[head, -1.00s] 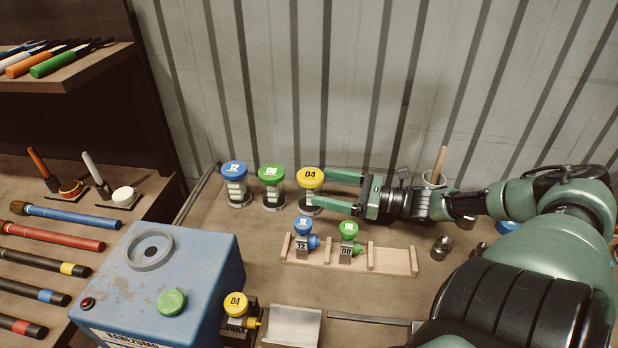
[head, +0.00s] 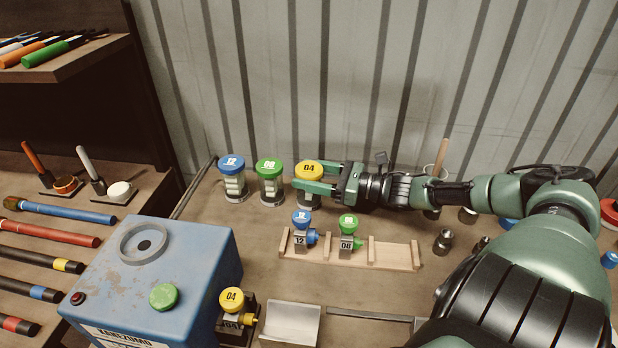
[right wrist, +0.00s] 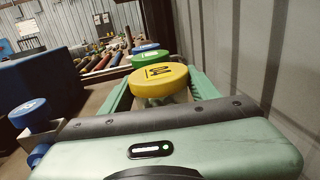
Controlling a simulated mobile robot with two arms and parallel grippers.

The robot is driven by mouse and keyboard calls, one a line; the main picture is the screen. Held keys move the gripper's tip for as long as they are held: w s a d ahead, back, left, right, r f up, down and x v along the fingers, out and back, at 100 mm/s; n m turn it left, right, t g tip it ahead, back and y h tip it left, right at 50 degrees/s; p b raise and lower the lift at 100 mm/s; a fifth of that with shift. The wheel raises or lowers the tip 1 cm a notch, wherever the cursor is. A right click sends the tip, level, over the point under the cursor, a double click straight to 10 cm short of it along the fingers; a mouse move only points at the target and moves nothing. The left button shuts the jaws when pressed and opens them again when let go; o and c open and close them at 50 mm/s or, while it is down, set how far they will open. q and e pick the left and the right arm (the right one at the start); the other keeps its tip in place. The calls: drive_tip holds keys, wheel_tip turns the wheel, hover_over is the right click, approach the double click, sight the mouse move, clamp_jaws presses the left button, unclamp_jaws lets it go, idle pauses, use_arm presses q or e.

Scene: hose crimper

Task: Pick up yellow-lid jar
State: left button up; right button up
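The yellow-lid jar (head: 309,168), marked 04, stands upright on the bench at the right end of a row of three jars. Its yellow lid (right wrist: 158,80) fills the middle of the right wrist view. My right gripper (head: 316,177) reaches it from the right, with one green finger on its near side and the other on its far side. The fingers look open around the jar, with some space beside the lid in the wrist view. The near finger hides part of the jar's body. My left gripper is not in view.
A green-lid jar (head: 269,168) and a blue-lid jar (head: 232,164) stand just left. A wooden rack (head: 390,256) with blue and green knobbed pieces lies in front. A blue machine (head: 190,265) stands at front left. The corrugated wall (head: 330,80) is close behind.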

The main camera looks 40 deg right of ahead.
drive_tip(key=c, duration=0.5)
wheel_tip(320, 180, up, 7)
drive_tip(key=p, duration=0.3)
drive_tip(key=shift+p, duration=0.35)
wheel_tip(320, 180, up, 13)
drive_tip(key=p, duration=1.1)
drive_tip(key=shift+r, duration=0.1)
